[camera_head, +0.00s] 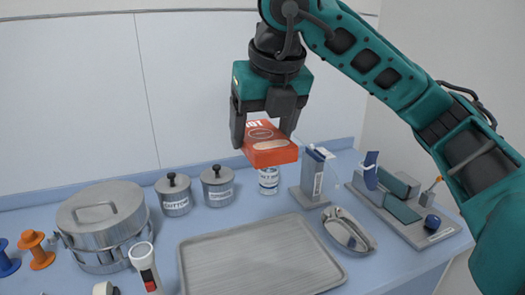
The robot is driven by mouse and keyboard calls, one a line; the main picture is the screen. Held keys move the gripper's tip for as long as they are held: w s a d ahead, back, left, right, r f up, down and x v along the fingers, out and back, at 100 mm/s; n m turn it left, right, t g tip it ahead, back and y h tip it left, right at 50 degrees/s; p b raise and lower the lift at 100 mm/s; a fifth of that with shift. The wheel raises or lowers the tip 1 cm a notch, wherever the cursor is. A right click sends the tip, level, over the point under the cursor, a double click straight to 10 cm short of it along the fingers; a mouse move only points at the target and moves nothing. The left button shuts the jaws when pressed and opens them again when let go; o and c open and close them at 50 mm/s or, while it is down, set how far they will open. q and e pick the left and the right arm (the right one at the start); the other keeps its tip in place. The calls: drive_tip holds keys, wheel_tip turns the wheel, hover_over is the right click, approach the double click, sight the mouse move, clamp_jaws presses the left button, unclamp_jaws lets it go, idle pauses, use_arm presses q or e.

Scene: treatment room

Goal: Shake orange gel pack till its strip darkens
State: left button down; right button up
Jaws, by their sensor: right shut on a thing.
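The orange gel pack (258,134) is held up above the counter near the back wall, in the middle of the head view. It is box-like and tilted, with white lettering, partly hidden, at its upper edge. A pale tan strip (270,144) shows on its front face and looks light. My right gripper (265,123) comes down from above and is shut on the pack, a finger at each side. My left gripper is not in view.
A grey ribbed tray (262,246) lies at the front centre. A steel pot (100,216), two labelled canisters (174,195), a white can (268,182) and a grey stand (313,180) line the back. A kidney-shaped dish (348,231) and grey rack (408,212) are right.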

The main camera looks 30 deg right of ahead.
wheel_tip(320, 180, down, 6)
wheel_tip(320, 180, up, 6)
drive_tip(key=shift+r, duration=0.1)
wheel_tip(320, 180, down, 6)
wheel_tip(320, 180, up, 6)
wheel_tip(320, 180, down, 6)
wheel_tip(320, 180, up, 6)
wheel_tip(320, 180, down, 6)
idle(1.1)
idle(0.5)
